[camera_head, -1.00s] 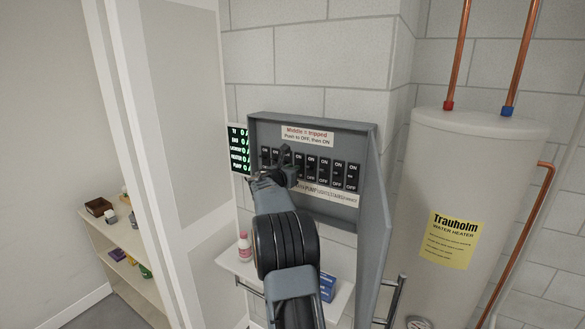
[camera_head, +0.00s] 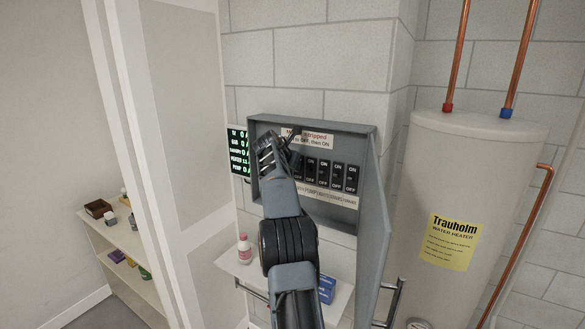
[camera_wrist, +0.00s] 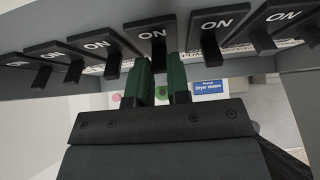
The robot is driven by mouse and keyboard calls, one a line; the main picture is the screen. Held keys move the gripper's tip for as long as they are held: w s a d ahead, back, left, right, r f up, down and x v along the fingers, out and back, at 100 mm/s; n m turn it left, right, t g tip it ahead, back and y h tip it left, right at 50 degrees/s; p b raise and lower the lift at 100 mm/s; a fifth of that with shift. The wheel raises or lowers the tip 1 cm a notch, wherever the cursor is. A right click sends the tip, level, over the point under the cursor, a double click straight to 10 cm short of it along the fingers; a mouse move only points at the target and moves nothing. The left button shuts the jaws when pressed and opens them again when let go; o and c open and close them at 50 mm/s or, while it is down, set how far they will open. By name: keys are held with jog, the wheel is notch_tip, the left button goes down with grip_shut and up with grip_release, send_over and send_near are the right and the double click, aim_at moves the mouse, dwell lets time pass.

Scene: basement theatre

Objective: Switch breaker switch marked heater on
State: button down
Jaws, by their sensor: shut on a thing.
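The grey breaker box (camera_head: 368,133) is open on the wall, with a row of black breaker switches (camera_head: 324,172) marked ON and OFF. My gripper (camera_head: 272,150) is in front of the left part of the row and hides several switches. In the wrist view, the green fingertips (camera_wrist: 161,80) are shut around the lever of a middle breaker switch (camera_wrist: 158,51); other levers stand on both sides. The label under it is hidden, so I cannot read its name. The green-lettered display (camera_head: 240,154) seems to show 11 on its HEATER line; the end is unclear.
The box's open door (camera_head: 376,230) stands out at the right, beside the water heater (camera_head: 480,170). Below are a small white shelf (camera_head: 240,266), a pink bottle (camera_head: 244,248) and a blue box (camera_head: 327,287). A white door edge (camera_head: 150,170) is at the left.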

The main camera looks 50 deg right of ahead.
dwell(0.4)
jog(key=c, duration=1.1)
grip_release()
notch_tip(320, 180, down, 6)
jog(key=t+h+b, duration=0.3)
jog(key=h+b, duration=0.4)
jog(key=h, duration=0.5)
jog(key=a+r+b+v, duration=0.1)
jog(key=b+v, duration=0.4)
jog(key=v, duration=0.8)
jog(key=s+a+f+m+g+y, duration=0.1)
jog(key=s+a+f+m+y, duration=0.1)
jog(key=s+f+m, duration=0.1)
jog(key=s+a+f+m+g+y+b, duration=0.1)
jog(key=s+a+f+m+g+y, duration=0.1)
jog(key=s+a+f+m+y, duration=0.1)
jog(key=s+a+f+m+g+y, duration=0.1)
jog(key=s+a+f+m+y, duration=0.1)
jog(key=s+a+m+y, duration=0.1)
jog(key=shift+s+f+m, duration=0.4)
jog(key=shift+s+m, duration=0.1)
jog(key=shift+s, duration=0.1)
